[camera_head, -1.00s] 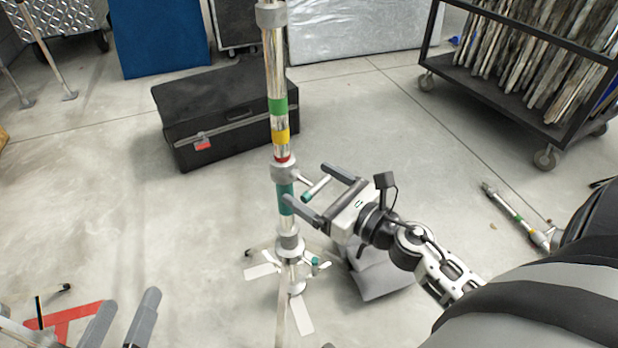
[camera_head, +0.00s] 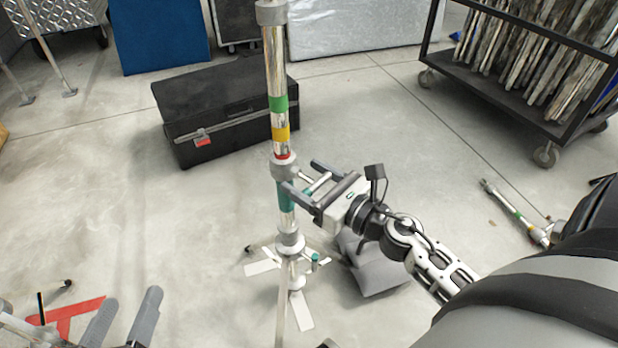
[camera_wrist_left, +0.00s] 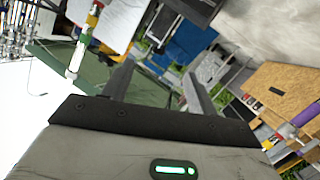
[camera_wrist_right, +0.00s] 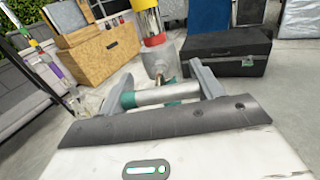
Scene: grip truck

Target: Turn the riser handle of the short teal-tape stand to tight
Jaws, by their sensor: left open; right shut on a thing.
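The stand (camera_head: 278,75) is an upright chrome pole with green, yellow and red bands. A grey collar (camera_head: 284,167) sits above its teal tape (camera_head: 285,197). The riser handle (camera_head: 318,184) is a short grey bar with teal ends, sticking out from the collar; it shows across the fingers in the right wrist view (camera_wrist_right: 160,95). My right gripper (camera_head: 300,175) is shut on this handle, its fingers on either side of the bar, close to the pole. My left gripper (camera_head: 131,298) is open and empty, low at the left, away from the stand.
A black case (camera_head: 230,115) stands on the floor behind the stand. A wheeled rack (camera_head: 490,95) with panels is at the back right. A banded pole (camera_head: 515,215) is at the right. A grey bag (camera_head: 372,272) lies by the stand's base. The floor at left is mostly clear.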

